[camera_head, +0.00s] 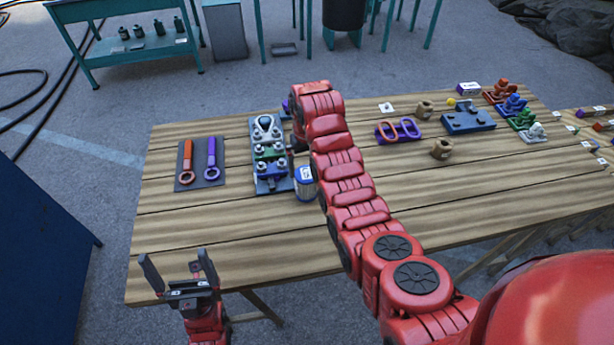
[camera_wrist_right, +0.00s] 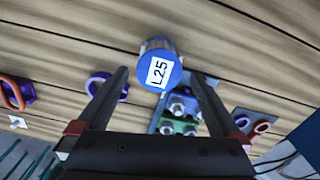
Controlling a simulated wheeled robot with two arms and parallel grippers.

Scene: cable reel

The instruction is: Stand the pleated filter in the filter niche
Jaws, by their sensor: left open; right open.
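The pleated filter appears to be the small cylinder (camera_head: 305,183) with a blue top and white label, upright on the table beside the right arm. In the right wrist view its blue cap (camera_wrist_right: 162,68) reads "L25". My right gripper (camera_wrist_right: 158,76) is open, one finger either side of the filter's line; I cannot tell whether they touch it. In the head view my right arm mostly hides that gripper. My left gripper (camera_head: 175,257) is open and empty at the table's front left edge. I cannot clearly pick out the filter niche.
A board of bolted blocks (camera_head: 268,152) stands just left of the filter. A dark mat (camera_head: 200,176) with orange and purple wrenches lies further left. Purple and red rings (camera_head: 398,131), brown pieces (camera_head: 440,149) and a blue tray (camera_head: 467,121) lie right. The front table is clear.

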